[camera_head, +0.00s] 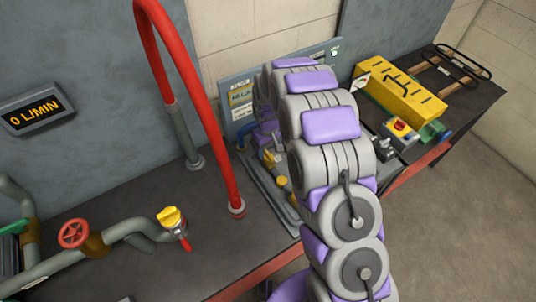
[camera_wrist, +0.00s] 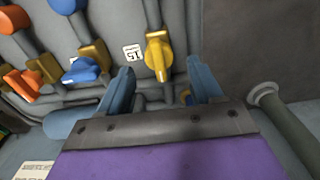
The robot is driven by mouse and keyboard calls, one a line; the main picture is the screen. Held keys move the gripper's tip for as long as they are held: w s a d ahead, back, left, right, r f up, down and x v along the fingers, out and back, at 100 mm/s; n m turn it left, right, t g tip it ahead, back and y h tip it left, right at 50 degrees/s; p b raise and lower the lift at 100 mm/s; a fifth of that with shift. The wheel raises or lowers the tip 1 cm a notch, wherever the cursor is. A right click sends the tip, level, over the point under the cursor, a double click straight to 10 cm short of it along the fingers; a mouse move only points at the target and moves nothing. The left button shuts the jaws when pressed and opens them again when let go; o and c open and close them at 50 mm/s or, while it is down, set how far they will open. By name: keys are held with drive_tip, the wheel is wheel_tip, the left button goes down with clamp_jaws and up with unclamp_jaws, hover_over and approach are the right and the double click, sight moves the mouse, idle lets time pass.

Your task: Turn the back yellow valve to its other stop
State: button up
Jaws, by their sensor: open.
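In the wrist view a yellow valve (camera_wrist: 158,58) has its handle hanging down the picture, beside a white tag reading 15. My gripper (camera_wrist: 160,68) is open, one blue-grey finger on each side of the handle's lower end in the picture. I cannot tell whether they touch it. In the head view my arm hides the gripper; yellow parts (camera_head: 283,182) show just left of the arm. I cannot tell which of them is the back valve.
Blue (camera_wrist: 82,70) and orange (camera_wrist: 22,82) valves stand left in the wrist view. A grey pipe (camera_wrist: 285,120) is at right. In the head view a red pipe (camera_head: 200,90) arches left of my arm, and a yellow box (camera_head: 400,95) sits on the bench at right.

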sight(268, 154)
drive_tip(key=shift+d+f, duration=0.1)
drive_tip(key=shift+f, duration=1.6)
drive_tip(key=shift+c, duration=0.5)
drive_tip(key=c, duration=1)
drive_tip(key=shift+o, duration=0.2)
